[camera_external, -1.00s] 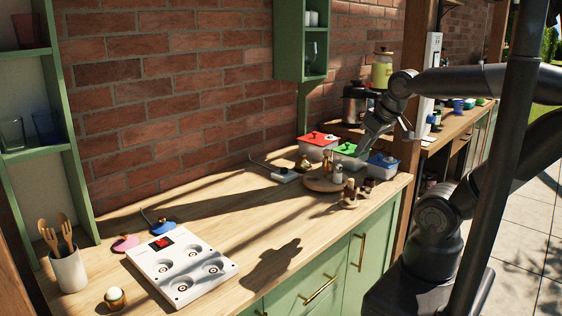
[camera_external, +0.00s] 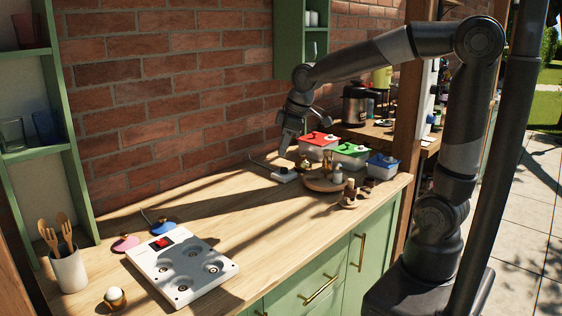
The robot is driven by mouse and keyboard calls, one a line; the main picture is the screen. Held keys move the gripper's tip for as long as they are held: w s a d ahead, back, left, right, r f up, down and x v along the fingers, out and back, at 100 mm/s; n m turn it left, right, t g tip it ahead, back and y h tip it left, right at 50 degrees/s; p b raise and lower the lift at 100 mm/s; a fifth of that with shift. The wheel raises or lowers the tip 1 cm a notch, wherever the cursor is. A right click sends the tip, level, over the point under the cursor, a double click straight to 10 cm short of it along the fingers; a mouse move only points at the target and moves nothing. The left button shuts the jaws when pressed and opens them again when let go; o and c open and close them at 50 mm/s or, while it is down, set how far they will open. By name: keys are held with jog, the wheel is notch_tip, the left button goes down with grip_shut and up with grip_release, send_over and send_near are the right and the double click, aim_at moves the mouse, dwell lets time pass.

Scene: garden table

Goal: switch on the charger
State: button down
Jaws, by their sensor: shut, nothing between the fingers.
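A white flat unit with round recesses and a red switch (camera_external: 161,243), which looks like the charger (camera_external: 185,265), lies on the wooden counter at the front left. The switch's position is too small to tell. My gripper (camera_external: 283,153) is shut and empty, pointing down just above this small box. It is well to the right of and behind the large white unit.
Lidded containers with red (camera_external: 319,139), green (camera_external: 350,150) and blue (camera_external: 383,161) lids stand right of my gripper. A round wooden board (camera_external: 318,184) holds small bottles. A utensil cup (camera_external: 68,271) stands at the left. The middle of the counter (camera_external: 235,215) is clear.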

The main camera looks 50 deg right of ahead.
jog(key=w+a+f+n+g+y, duration=0.1)
jog(key=w+a+f+n+y, duration=0.1)
jog(key=w+a, duration=0.3)
jog(key=w+a+f+n+g+y, duration=0.2)
jog(key=w+a+f+n+y, duration=0.1)
jog(key=a, duration=0.8)
jog(key=w+a+f+n+g+y, duration=0.1)
jog(key=w+a+f+n+y, duration=0.1)
jog(key=w+a, duration=0.5)
jog(key=shift+w+a+f+n+g+y, duration=0.3)
jog(key=shift+a+f+n, duration=0.5)
jog(key=shift+f+n, duration=0.1)
send_over(160, 245)
jog(key=w+d, duration=0.1)
jog(key=d, duration=0.2)
jog(key=f, duration=0.6)
jog(key=shift+d+f, duration=0.2)
jog(key=shift+f, duration=0.1)
notch_tip(160, 245, down, 3)
jog(key=shift+s+a+f, duration=0.15)
jog(key=shift+f, duration=0.5)
